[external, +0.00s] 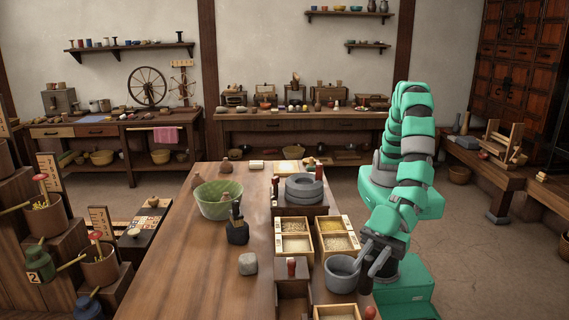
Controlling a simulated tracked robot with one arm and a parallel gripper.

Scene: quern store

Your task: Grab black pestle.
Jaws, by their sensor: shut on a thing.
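My gripper (374,262) is at the right side of the front of the table, just right of a grey stone mortar (342,274). It is shut on a dark, slim thing beside the mortar's rim. The thing is small and partly hidden by the fingers, so I cannot tell for sure that it is the black pestle. A black block-like piece (237,233) with a dark upright part stands on the left of the table, away from my gripper.
A green bowl (219,199) and a grey stone (248,264) are on the table's left half. A grey quern (304,188) stands at the back, with grain boxes (338,240) in front. The wood at front left is clear.

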